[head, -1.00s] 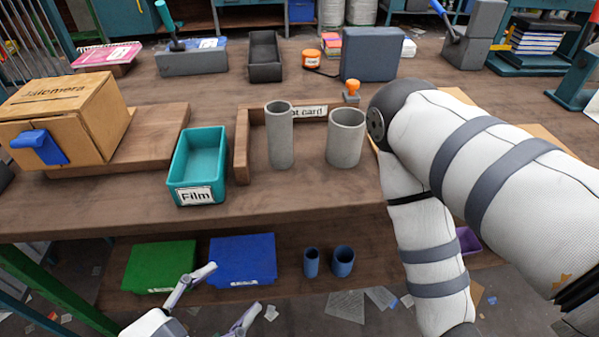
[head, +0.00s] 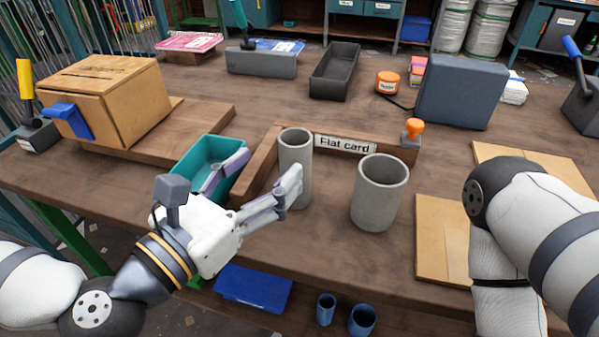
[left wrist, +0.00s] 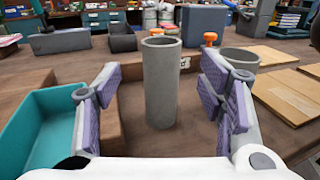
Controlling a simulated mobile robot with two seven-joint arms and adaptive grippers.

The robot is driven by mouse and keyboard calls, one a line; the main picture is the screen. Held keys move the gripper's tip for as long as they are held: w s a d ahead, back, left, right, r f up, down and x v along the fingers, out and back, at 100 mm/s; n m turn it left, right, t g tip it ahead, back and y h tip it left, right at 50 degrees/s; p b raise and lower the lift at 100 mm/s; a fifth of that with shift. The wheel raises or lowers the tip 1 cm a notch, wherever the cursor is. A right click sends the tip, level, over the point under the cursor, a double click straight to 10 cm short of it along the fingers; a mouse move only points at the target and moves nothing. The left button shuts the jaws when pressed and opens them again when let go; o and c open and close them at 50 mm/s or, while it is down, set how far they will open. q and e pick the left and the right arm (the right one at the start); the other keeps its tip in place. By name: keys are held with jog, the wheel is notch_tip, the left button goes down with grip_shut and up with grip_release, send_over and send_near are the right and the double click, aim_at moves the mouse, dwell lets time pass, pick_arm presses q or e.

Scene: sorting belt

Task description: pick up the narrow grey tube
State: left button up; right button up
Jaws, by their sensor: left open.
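My left gripper (head: 262,178) is open and reaches towards the tube from the left; one finger overlaps the tube's lower part in the head view. In the left wrist view the fingers (left wrist: 163,98) are spread on either side, with nothing held. A wider grey tube (head: 379,192) stands to the right of the narrow one. My right arm shows at the right, but its gripper is out of view.
A teal bin (head: 194,160) stands left of the tube, partly behind my left gripper. A low wooden rail (head: 263,160) runs between them. An orange-topped stamp (head: 412,131) stands behind the wide tube. Cardboard sheets (head: 440,240) lie at right.

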aim_at(285, 149)
pick_arm(q)
jog(key=x, duration=0.4)
jog(key=r+p+x, duration=0.1)
jog(key=x, duration=0.2)
jog(key=shift+s, duration=0.1)
jog(key=shift+w+d, duration=0.25)
jog(key=shift+f, duration=0.1)
jog(key=c, duration=1)
